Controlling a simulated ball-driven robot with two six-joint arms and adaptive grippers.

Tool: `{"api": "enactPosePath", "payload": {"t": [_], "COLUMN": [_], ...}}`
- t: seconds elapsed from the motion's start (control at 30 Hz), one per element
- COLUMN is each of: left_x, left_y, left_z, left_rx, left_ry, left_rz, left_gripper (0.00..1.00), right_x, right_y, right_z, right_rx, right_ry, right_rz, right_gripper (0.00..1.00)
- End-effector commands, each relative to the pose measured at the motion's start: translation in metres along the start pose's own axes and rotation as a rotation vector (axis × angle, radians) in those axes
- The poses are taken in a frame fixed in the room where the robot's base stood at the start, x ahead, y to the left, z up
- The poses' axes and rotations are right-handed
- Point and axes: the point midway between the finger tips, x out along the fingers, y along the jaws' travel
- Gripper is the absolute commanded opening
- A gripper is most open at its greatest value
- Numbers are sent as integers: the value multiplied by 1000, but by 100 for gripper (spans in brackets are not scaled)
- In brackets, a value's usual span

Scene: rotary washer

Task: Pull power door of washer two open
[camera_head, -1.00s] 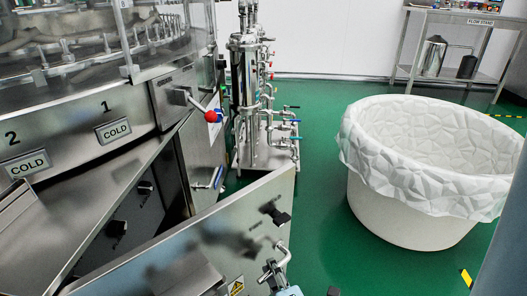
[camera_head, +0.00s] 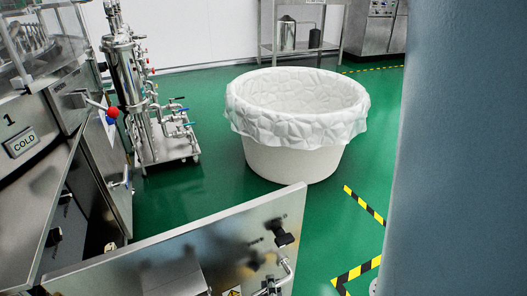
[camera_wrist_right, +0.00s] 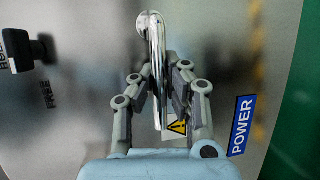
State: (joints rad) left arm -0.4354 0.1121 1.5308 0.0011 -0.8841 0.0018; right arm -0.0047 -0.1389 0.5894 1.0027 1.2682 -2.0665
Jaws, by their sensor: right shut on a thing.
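The power door (camera_head: 190,250) is a steel panel that stands swung out from the washer body (camera_head: 100,170), with green floor showing between them. Its bent metal handle (camera_head: 285,270) is near its free edge, below a black knob (camera_head: 280,233). In the right wrist view a blue POWER label (camera_wrist_right: 242,125) is on the door beside the handle (camera_wrist_right: 155,35). My right gripper (camera_wrist_right: 160,85) is shut on the handle; in the head view it is mostly cut off at the bottom edge. My left gripper is not in view.
A large white lined tub (camera_head: 295,155) stands on the floor behind the door. A steel filter unit on a cart (camera_head: 155,120) is behind the washer. Green floor beyond the door's free edge is clear.

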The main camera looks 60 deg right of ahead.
Motion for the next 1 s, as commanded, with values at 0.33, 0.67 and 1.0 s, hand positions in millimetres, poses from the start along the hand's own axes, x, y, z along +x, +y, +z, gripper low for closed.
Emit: {"api": "enactPosePath", "payload": {"t": [0.33,0.67,1.0], "left_x": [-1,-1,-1], "left_y": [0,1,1], "left_z": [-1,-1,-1], "left_rx": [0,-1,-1], "left_ry": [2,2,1], "left_rz": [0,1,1], "left_gripper": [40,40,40], "right_x": [-7,-7,-8], "right_y": [1,1,0], "right_z": [-2,-2,-2], "right_rx": [4,4,5], "right_ry": [-28,-27,-26], "right_rz": [6,6,1], "right_gripper": [0,15,37]}}
